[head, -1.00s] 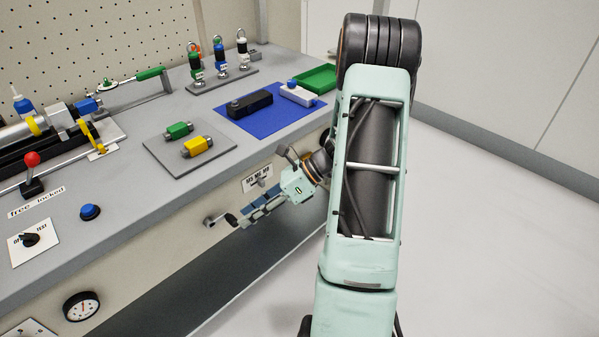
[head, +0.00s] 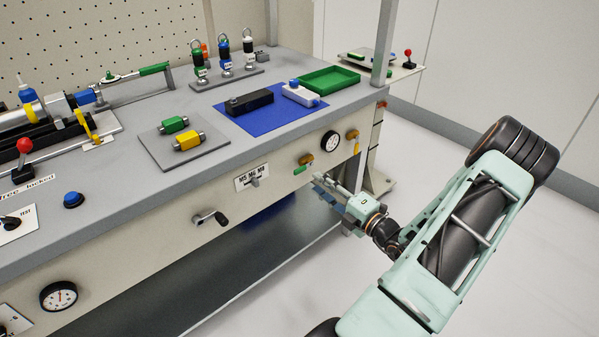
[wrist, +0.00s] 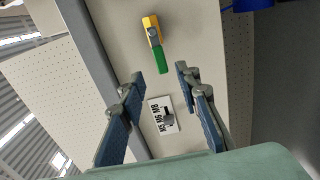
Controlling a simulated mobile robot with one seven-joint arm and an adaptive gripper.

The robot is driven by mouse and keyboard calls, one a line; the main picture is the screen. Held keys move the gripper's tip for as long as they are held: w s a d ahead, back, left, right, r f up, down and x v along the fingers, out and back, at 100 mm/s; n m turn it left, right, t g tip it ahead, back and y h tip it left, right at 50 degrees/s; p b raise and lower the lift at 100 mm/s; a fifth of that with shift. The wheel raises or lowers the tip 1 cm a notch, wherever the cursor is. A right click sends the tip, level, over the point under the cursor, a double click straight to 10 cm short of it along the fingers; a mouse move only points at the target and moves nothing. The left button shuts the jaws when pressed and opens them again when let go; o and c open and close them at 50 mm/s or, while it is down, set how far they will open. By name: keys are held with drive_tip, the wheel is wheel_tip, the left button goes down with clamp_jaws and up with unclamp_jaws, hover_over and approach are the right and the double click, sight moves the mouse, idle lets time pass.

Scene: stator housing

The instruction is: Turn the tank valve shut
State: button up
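Two small valves sit on the bench's front panel. One has a brass-coloured body and a green lever (head: 302,165). The other has a yellow handle hanging down (head: 354,140). I cannot read which is the tank valve. In the wrist view a valve with a yellow body and green lever (wrist: 155,42) lies just beyond my fingertips, apart from them. My gripper (wrist: 160,76) is open and empty, with both blue-padded fingers spread. In the head view my gripper (head: 322,184) is in front of the panel, below and right of the green lever.
A selector with an M5 M6 M8 plate (head: 252,178) and a black crank handle (head: 212,217) stick out of the panel left of the valves. A gauge (head: 330,141) sits between the valves. A bench post (head: 384,40) stands at the right corner. The floor at right is clear.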

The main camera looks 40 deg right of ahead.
sight(301, 171)
drive_tip(key=w, duration=0.3)
drive_tip(key=w+b, duration=0.1)
drive_tip(key=w, duration=0.5)
drive_tip(key=shift+w+a+b, duration=0.2)
drive_tip(key=shift+a+b, duration=0.2)
clamp_jaws()
